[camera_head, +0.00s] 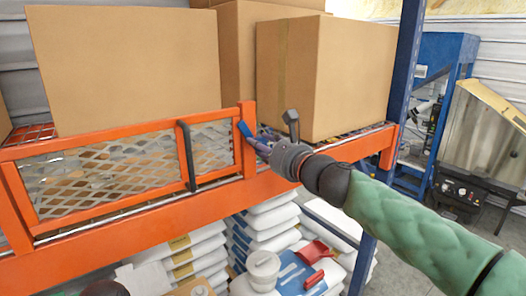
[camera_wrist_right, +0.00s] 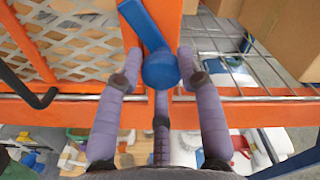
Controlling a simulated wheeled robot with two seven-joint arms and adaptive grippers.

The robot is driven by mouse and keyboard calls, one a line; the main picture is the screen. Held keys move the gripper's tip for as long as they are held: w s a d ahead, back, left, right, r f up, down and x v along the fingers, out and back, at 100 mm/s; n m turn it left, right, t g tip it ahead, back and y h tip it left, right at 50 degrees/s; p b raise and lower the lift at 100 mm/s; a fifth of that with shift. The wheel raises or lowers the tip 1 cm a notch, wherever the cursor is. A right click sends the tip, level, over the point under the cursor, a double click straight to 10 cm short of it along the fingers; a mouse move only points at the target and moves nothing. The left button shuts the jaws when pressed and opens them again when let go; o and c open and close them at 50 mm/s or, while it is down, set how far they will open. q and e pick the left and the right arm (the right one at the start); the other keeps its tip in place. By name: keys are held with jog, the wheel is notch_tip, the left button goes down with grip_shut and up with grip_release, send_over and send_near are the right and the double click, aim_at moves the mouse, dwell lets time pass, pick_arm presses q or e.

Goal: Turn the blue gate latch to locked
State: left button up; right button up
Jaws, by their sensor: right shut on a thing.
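The blue gate latch (camera_head: 245,130) sits on the orange post at the right end of the mesh gate (camera_head: 110,165). In the right wrist view the latch (camera_wrist_right: 141,22) has a flat lever slanting up and left from a round knob (camera_wrist_right: 160,70). My right gripper (camera_head: 263,141) comes in from the right and is at the latch. In the right wrist view its purple fingers (camera_wrist_right: 159,68) are around the knob, one on each side and one below, shut on it.
Cardboard boxes (camera_head: 125,65) stand on the orange shelf behind the gate. A black handle (camera_head: 186,155) is on the gate. White sacks (camera_head: 268,215), a white container (camera_head: 263,268) and a red scoop (camera_head: 316,252) are below. A blue rack upright (camera_head: 405,60) stands at the right.

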jog(key=n, duration=0.2)
jog(key=n+b, duration=0.2)
jog(key=n, duration=0.1)
jog(key=shift+s+d+r+n, duration=0.1)
jog(key=shift+d+r+n, duration=0.05)
jog(key=shift+r+n, duration=0.2)
jog(key=n+b, duration=0.1)
jog(key=n, duration=0.1)
jog(key=n+b, duration=0.1)
jog(key=n, duration=0.2)
jog(key=shift+f+n+b, duration=0.2)
jog(key=shift+n+b, duration=0.05)
jog(key=shift+b, duration=0.1)
jog(key=shift+f, duration=0.15)
jog(key=o, duration=1)
jog(key=shift+a, duration=0.2)
jog(key=shift+o, duration=0.6)
jog(key=shift+s+a, duration=0.1)
jog(key=shift+a, duration=0.05)
jog(key=shift+d, duration=0.2)
